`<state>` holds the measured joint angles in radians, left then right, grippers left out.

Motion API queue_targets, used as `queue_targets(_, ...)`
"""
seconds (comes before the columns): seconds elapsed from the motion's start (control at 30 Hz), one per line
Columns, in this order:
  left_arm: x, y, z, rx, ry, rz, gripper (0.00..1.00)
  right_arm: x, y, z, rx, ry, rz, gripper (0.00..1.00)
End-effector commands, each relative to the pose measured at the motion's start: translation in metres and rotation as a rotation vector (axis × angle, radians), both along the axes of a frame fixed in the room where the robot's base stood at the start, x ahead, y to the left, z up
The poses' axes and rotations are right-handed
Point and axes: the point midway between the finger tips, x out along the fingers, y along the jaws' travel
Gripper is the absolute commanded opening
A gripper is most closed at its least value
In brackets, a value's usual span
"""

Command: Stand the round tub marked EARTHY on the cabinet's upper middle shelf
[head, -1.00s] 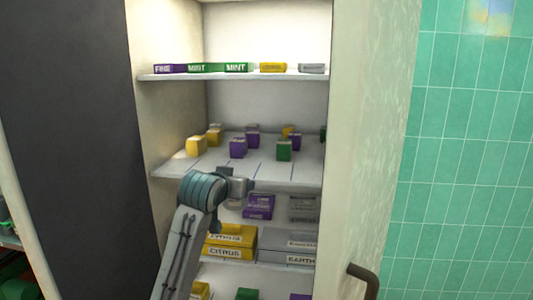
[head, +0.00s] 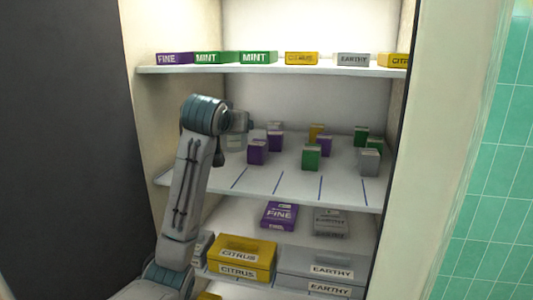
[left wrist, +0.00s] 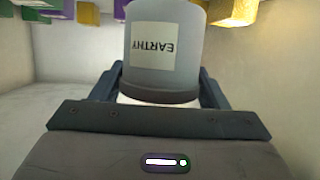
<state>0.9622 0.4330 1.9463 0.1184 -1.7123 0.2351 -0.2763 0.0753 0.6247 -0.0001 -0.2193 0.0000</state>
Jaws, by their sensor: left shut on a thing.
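The round grey tub marked EARTHY (left wrist: 163,45) is between the jaws of my left gripper (left wrist: 160,88) in the left wrist view, its label upside down there. In the head view my left gripper (head: 240,122) is at the left part of the cabinet's shelf with blue lines (head: 300,188). The pale tub (head: 236,141) shows just below the gripper, partly hidden by my arm. I cannot tell whether it touches the shelf. My right gripper is not in view.
Small purple, green, yellow and grey boxes stand on this shelf, among them a purple one (head: 257,152) and a green one (head: 310,157). Flat boxes line the top shelf (head: 270,69). Larger boxes (head: 240,257) fill the level below. The shelf's front strip is clear.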

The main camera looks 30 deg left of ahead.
Motion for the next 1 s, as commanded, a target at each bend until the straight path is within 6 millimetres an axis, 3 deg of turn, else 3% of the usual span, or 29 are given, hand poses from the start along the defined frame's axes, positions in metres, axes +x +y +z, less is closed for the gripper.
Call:
queue_targets(0.3, -0.001, 0.0, -0.041, 0.001, 0.002, -0.001, 0.43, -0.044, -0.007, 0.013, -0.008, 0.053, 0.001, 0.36)
queue_targets(0.47, -0.001, 0.0, -0.052, 0.002, 0.004, -0.001, 0.43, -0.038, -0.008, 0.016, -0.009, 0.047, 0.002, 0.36)
queue_targets(0.7, -0.001, 0.0, -0.081, 0.002, 0.003, -0.001, 0.43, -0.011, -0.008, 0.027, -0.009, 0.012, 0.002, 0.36)
queue_targets(1.0, -0.001, 0.0, -0.087, 0.001, 0.0, -0.001, 0.42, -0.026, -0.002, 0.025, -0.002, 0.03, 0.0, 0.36)
